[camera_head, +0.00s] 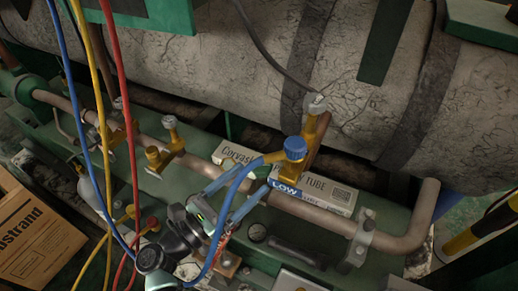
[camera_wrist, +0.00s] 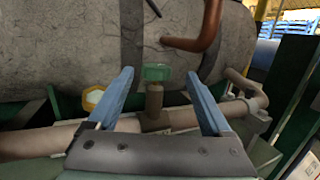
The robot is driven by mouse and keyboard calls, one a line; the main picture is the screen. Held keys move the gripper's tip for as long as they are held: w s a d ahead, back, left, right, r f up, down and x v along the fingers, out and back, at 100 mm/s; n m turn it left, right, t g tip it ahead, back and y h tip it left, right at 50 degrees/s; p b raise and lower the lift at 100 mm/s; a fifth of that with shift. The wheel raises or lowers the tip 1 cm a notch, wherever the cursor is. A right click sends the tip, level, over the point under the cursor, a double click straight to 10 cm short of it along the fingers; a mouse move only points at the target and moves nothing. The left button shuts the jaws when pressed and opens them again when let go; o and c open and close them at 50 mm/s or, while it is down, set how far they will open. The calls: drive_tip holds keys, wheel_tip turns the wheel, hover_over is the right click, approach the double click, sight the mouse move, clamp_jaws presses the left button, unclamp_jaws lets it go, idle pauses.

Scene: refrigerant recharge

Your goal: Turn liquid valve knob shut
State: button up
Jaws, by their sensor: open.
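A green knob (camera_wrist: 157,73) on a brown stem stands upright on the pipe in the wrist view. It is between the two blue fingertips of my gripper (camera_wrist: 160,76), with clear gaps at both sides. In the head view my gripper (camera_head: 253,178) is open, its fingers reaching toward a brass valve with a blue knob (camera_head: 294,148) at the pipe. A grey-topped stem (camera_head: 317,104) rises behind that knob. No marking names the liquid valve, and I cannot tell which head-view knob matches the green one.
A blue hose (camera_head: 227,205) curves close by my fingers. Red (camera_head: 122,80) and yellow hoses (camera_head: 93,85) hang at the left. Another brass valve (camera_head: 165,148) sits left along the pipe (camera_head: 280,203).

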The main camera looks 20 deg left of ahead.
sight(258, 176)
drive_tip(key=s+d+n+y+p, duration=0.2)
drive_tip(key=s+n+y+p, duration=0.35)
drive_tip(key=s+y, duration=0.25)
drive_tip(key=shift+m, duration=0.25)
drive_tip(key=w+b, duration=0.1)
drive_tip(key=w, duration=1.2)
drive_tip(key=shift+w+a, duration=0.15)
clamp_jaws()
